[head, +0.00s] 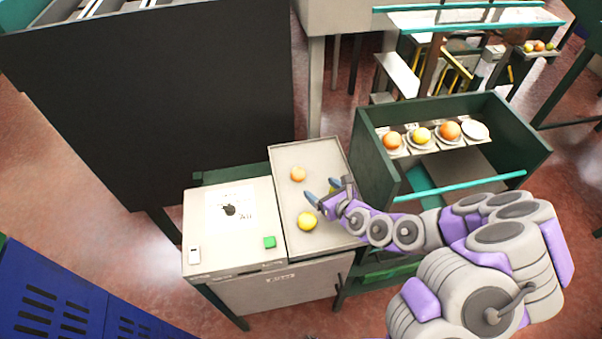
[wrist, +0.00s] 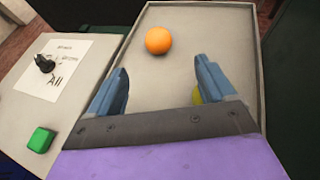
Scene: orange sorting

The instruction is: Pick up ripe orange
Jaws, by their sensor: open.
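A ripe orange (head: 298,174) lies on the far part of a grey tray (head: 318,150). In the wrist view the orange (wrist: 158,41) sits ahead of my gripper, between the lines of its two fingers and apart from them. My gripper (head: 321,192) is over the tray, open and empty; its blue fingers also show in the wrist view (wrist: 160,85). A yellow fruit (head: 307,221) lies on the near part of the tray. Another yellow-green fruit (head: 333,189) is mostly hidden behind my gripper; it shows partly behind the right finger in the wrist view (wrist: 197,96).
A green bin (head: 529,152) on the right has several fruits on small plates. A tall black panel (head: 150,100) stands behind.

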